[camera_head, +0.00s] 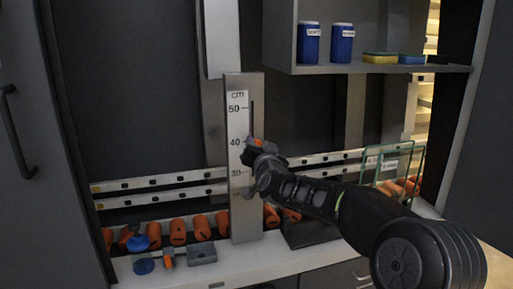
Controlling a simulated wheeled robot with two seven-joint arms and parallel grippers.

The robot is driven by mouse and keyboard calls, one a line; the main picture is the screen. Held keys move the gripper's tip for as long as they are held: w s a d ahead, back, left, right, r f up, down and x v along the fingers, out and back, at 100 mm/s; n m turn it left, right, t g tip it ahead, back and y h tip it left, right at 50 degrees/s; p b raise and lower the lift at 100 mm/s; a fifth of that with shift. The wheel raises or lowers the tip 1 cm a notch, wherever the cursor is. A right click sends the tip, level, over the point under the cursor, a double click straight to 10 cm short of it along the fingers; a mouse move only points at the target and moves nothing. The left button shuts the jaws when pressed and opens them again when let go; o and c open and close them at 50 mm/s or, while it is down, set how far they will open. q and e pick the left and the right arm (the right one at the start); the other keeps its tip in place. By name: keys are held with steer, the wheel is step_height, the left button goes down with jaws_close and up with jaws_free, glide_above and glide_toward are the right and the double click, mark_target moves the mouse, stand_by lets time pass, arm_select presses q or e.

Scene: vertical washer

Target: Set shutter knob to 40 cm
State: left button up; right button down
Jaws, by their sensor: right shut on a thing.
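The shutter scale (236,105) stands upright in the middle of the head view, a grey post with a white strip marked in cm. The marks 50, 40 and 30 show, with 40 at mid-height. A dark slot runs down its right side. The orange shutter knob (256,142) shows at the slot, about level with the 40 mark. My right gripper (258,155) is shut on the knob, reaching in from the right. The gripper hides most of the knob and the lower slot, so its exact alignment is hard to tell. My left gripper is not in view.
A shelf (390,68) at upper right holds two blue containers (326,43) and sponges (381,57). Rails and orange rollers (178,232) run behind the post. Blue tools (140,243) and a grey block (202,253) lie on the ledge at lower left. A glass panel (392,163) stands at right.

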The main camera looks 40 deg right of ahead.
steer(key=c, duration=1.1)
jaws_free()
steer(key=v, duration=0.8)
steer(key=shift+w+d, duration=0.1)
